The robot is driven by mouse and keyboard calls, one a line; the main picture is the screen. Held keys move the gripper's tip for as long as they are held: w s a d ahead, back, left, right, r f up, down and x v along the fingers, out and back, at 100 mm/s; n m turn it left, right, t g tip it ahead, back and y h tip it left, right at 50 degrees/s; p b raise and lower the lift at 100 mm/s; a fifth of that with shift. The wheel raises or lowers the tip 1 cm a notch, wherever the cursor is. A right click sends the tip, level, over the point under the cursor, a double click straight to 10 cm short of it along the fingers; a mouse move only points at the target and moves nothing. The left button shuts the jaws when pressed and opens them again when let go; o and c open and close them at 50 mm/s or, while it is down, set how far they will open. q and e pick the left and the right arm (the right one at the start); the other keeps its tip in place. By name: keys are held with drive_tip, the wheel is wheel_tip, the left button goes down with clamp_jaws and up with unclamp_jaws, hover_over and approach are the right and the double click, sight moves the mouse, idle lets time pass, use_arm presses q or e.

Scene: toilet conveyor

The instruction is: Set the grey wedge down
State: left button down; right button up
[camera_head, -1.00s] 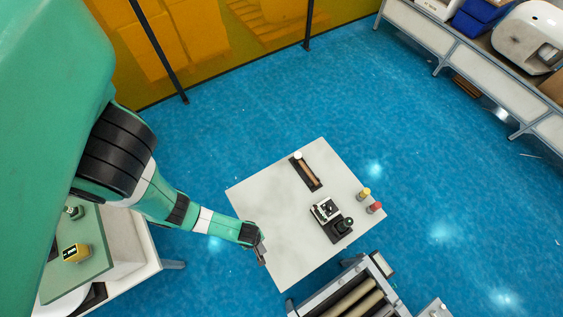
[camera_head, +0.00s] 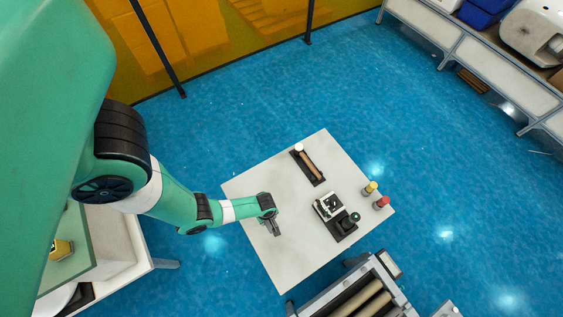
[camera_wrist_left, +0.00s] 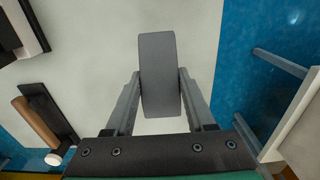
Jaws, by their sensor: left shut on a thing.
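The grey wedge (camera_wrist_left: 160,75) sits between the two fingers of my left gripper (camera_wrist_left: 161,88) in the left wrist view. The fingers press on its two sides. In the head view my left gripper (camera_head: 275,229) is over the left part of the white table (camera_head: 290,262), and the wedge is too small to make out there. I cannot tell whether the wedge touches the tabletop. My right gripper is not in view.
A dark tray with a brown-handled, white-ended tool (camera_head: 309,164) lies at the table's back. A black-based device (camera_head: 335,215) stands right of my gripper. Yellow (camera_head: 370,188) and red (camera_head: 381,202) pieces stand near the right edge. A roller conveyor (camera_head: 357,295) is in front. The table's left part is clear.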

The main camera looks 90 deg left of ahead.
use_arm(q)
drive_tip(key=f, duration=0.1)
drive_tip(key=a+f+b, duration=0.1)
drive_tip(key=w+a+f+b, duration=0.1)
drive_tip(key=f, duration=0.1)
drive_tip(key=shift+w+a+r, duration=0.1)
drive_tip(key=shift+w+a, duration=0.1)
drive_tip(key=f+b, duration=0.3)
drive_tip(key=shift+w+a+f, duration=0.25)
drive_tip(key=shift+a+f, duration=0.05)
drive_tip(key=shift+a, duration=0.05)
drive_tip(key=shift+f+b, duration=0.35)
drive_tip(key=shift+b, duration=0.25)
drive_tip(key=shift+s+r, duration=0.1)
drive_tip(key=shift+r, duration=0.1)
drive_tip(key=shift+f, duration=0.15)
drive_tip(key=shift+c, duration=1.2)
unclamp_jaws()
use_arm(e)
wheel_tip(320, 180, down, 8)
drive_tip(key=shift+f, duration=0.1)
